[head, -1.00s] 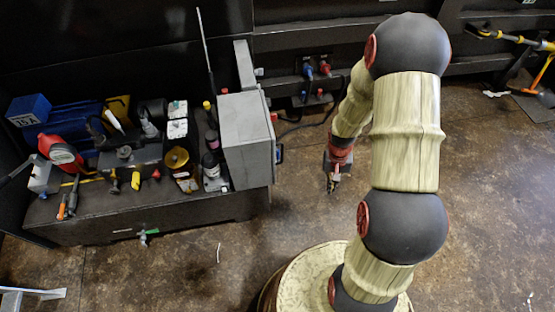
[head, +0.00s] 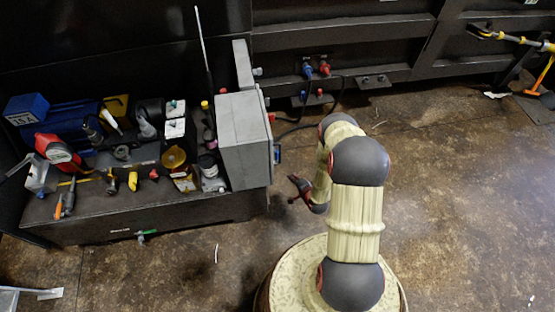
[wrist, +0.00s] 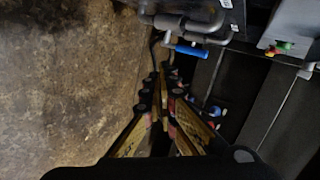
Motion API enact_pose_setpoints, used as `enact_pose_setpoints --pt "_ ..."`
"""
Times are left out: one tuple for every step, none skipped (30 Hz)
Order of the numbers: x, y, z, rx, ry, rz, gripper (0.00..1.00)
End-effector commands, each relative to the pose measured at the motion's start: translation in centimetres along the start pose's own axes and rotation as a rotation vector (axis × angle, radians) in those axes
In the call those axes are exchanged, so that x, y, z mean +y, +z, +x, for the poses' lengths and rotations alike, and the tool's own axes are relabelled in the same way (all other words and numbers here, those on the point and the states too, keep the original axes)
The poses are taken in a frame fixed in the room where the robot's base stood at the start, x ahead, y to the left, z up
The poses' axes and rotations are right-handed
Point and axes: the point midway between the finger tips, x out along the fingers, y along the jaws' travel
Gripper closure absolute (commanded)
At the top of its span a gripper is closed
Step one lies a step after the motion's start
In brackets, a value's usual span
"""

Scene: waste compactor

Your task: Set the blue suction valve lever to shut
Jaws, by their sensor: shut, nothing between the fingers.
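A blue lever (wrist: 192,51) sits beside grey piping at the top middle of the wrist view. In the head view a small blue part (head: 277,154) shows on the right side of the grey cabinet and seems to be the same lever. My gripper (head: 293,189) is to the right of the bench, apart from this blue part. In the wrist view my gripper (wrist: 161,73) is shut and empty, its fingertips just below and left of the blue lever. I cannot tell the lever's exact setting.
The grey cabinet (head: 241,140) stands at the right end of the cluttered dark bench (head: 150,223). Blue and red plugs (head: 316,70) with dark cables are on the back wall. Floor to the right is open.

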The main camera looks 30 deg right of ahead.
Motion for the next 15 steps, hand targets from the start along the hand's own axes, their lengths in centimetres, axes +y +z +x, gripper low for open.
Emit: enact_pose_setpoints --pt "-1.0 0.0 -0.2 0.004 -0.043 0.048 1.0" --pt "-1.6 -0.1 -0.2 0.008 -0.068 0.076 1.0" --pt "-2.2 -0.3 -0.3 0.011 -0.09 0.107 1.0" --pt "-2.5 -0.3 -0.3 0.012 -0.098 0.125 1.0" --pt "-2.5 -0.4 -0.3 0.012 -0.101 0.138 1.0" --pt "-2.5 -0.4 -0.1 0.011 -0.1 0.149 1.0" --pt "-2.5 -0.4 0.0 0.011 -0.099 0.154 1.0" --pt "-2.5 -0.4 0.2 0.01 -0.099 0.156 1.0" --pt "-2.5 -0.4 0.6 0.01 -0.1 0.156 1.0" --pt "-2.6 -0.4 0.9 0.01 -0.1 0.155 1.0" --pt "-2.6 -0.3 1.3 0.01 -0.101 0.154 1.0" --pt "-2.6 -0.3 1.9 0.009 -0.1 0.154 1.0" --pt "-2.6 -0.3 2.4 0.009 -0.099 0.154 1.0" --pt "-2.6 -0.3 3.0 0.01 -0.099 0.154 1.0" --pt "-2.6 -0.4 3.8 0.01 -0.1 0.154 1.0"
